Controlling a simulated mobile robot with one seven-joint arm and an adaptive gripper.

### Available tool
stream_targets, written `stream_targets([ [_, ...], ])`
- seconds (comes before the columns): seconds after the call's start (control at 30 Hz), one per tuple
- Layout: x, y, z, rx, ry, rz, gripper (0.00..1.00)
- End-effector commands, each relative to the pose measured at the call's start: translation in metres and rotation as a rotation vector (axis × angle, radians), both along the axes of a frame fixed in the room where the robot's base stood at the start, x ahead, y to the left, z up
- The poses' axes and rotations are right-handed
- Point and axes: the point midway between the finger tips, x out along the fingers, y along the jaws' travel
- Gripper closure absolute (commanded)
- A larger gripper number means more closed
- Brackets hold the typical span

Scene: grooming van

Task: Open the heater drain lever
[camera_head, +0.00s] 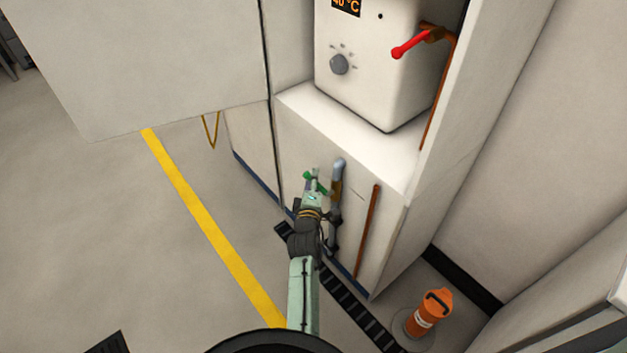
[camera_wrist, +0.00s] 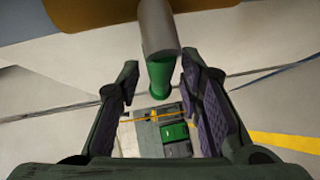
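The white heater (camera_head: 362,70) stands on a ledge, with a 40 °C display and a grey knob. A red lever (camera_head: 408,47) on a brass valve shows at its right side. Below the ledge, a small green part (camera_head: 316,183) shows at my gripper (camera_head: 312,178), beside a grey pipe. In the wrist view, a grey rod with a green end (camera_wrist: 160,75) reaches in between the fingers of my gripper (camera_wrist: 158,82). The fingers are open, with visible gaps to the green end. I cannot tell for certain which part is the drain lever.
The grey upright pipe (camera_head: 337,180) stands just right of my gripper. A copper pipe (camera_head: 368,230) runs down the cabinet front. A dark floor grate (camera_head: 350,303) and an orange cylinder (camera_head: 430,311) are low at the right.

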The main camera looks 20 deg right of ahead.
Motion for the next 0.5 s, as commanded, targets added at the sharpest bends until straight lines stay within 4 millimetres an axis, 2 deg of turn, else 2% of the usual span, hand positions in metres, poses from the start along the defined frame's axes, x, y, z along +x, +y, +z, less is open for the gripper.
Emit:
stream_targets([
  [0.5,0.0001,-0.0001,0.0002,0.000,0.000,0.000,1.00],
])
